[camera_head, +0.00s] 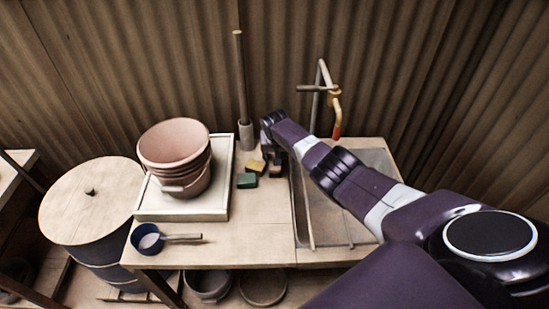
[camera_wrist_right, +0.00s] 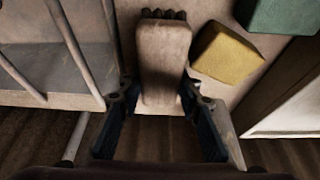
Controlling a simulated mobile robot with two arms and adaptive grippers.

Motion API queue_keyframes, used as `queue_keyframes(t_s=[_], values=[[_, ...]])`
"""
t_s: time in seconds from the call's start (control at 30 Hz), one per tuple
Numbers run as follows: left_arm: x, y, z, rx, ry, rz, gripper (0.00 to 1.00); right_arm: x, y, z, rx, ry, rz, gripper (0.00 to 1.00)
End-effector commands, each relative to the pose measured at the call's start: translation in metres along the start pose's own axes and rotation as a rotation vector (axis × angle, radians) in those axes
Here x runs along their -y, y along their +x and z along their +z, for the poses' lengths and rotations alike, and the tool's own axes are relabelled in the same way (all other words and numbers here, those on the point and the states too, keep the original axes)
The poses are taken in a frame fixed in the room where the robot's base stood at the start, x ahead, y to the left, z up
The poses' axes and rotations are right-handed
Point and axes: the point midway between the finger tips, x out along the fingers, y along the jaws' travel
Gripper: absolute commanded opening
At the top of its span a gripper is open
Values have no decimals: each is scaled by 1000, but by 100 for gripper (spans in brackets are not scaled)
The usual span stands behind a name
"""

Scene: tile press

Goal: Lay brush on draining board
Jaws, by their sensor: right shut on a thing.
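The brush (camera_wrist_right: 165,62) is a pale, worn block with dark bristle tufts at its far end in the right wrist view. My right gripper (camera_wrist_right: 159,92) is shut on it, one finger on each side of its near end. In the head view my right gripper (camera_head: 271,150) is at the back of the wooden worktop, just left of the sink, and mostly hides the brush. I cannot tell whether the brush touches the worktop. The bare wooden surface (camera_head: 255,215) left of the sink may be the draining board; no slats show on it. My left gripper is out of view.
A yellow sponge (camera_head: 256,166) and a green block (camera_head: 247,181) lie close left of my right gripper. A pale tray (camera_head: 220,190) holds stacked pots (camera_head: 175,155). A sink (camera_head: 335,215) with rails and a tap (camera_head: 335,110) is right. A dipper (camera_head: 150,239) lies at the front left.

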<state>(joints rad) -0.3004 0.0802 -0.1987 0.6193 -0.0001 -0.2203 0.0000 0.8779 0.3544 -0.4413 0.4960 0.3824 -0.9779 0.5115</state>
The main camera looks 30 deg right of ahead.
Motion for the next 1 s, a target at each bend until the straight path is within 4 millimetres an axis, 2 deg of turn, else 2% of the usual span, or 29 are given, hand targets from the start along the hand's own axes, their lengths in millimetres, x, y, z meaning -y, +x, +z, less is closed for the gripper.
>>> queue_keyframes(t_s=[0.27,0.3,0.43,0.77,1.0], values=[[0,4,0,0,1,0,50,0,4,2,0,0,0,6],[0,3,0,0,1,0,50,0,3,1,0,-1,0,34],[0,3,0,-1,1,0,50,0,3,1,0,-1,0,49],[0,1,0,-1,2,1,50,0,1,0,0,-1,0,50],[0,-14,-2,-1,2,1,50,0,-18,-2,0,-2,-1,50]])
